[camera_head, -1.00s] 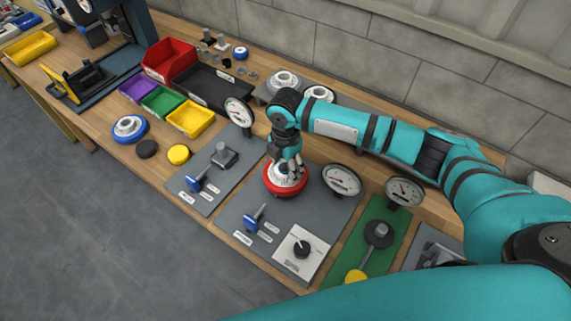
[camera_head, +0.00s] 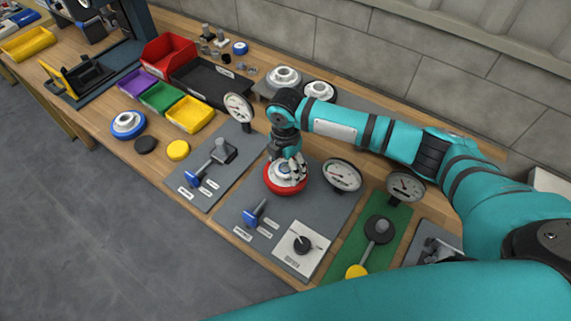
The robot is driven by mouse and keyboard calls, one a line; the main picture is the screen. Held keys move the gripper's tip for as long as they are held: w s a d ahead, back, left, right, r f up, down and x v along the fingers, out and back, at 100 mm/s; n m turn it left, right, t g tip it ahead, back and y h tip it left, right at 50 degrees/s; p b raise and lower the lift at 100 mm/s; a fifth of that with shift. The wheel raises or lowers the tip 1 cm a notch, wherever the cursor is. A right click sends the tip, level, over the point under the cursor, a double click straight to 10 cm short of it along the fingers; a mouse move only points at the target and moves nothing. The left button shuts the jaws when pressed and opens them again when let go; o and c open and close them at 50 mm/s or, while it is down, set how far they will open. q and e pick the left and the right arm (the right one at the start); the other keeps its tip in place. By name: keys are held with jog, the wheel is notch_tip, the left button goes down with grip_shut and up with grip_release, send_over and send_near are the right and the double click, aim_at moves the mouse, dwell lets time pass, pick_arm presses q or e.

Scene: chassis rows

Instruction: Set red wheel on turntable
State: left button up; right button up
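The red wheel (camera_head: 272,184), with a pale hub, lies flat on the middle grey station plate (camera_head: 330,208). My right gripper (camera_head: 291,170) points down at the hub, its fingers at or around it. The fingers are small and overlap the pale hub, so I cannot tell whether they grip it. Whatever is directly under the wheel is hidden, and no separate turntable surface shows. My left gripper is not in view.
A gauge (camera_head: 342,175), a blue-handled lever (camera_head: 256,212) and a white dial box (camera_head: 302,246) stand close around the wheel. A blue wheel (camera_head: 128,124) and coloured bins (camera_head: 189,115) are at left. A wall (camera_head: 440,65) runs behind the bench.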

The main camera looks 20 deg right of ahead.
notch_tip(320, 180, up, 12)
dwell(0.7)
dwell(0.4)
